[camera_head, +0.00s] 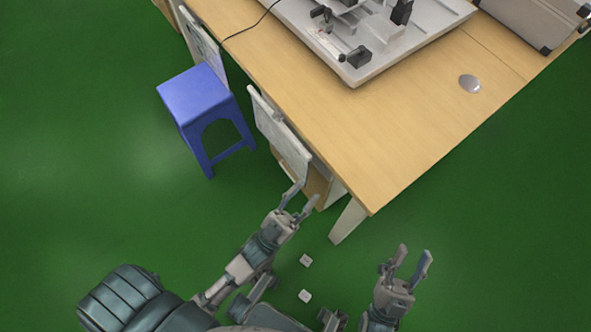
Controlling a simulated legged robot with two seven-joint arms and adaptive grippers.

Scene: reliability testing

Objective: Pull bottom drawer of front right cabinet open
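The nearer cabinet (281,140) stands under the wooden table's edge, its pale front facing left toward the floor. Its individual drawers and handles are hard to make out from above, and I cannot tell whether the bottom drawer is open. My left gripper (304,195) is open, its two fingers apart at the near end of the cabinet front. I cannot tell whether a finger touches it. My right gripper (415,254) is open and empty above the floor, right of the table leg and away from the cabinet.
The wooden table (400,130) overhangs the cabinet, with a white leg (347,220) at its near corner. A blue stool (196,95) stands left of the cabinet. Another cabinet (203,42) is farther back. Two small white pieces (305,260) are between my arms. Green floor at left is clear.

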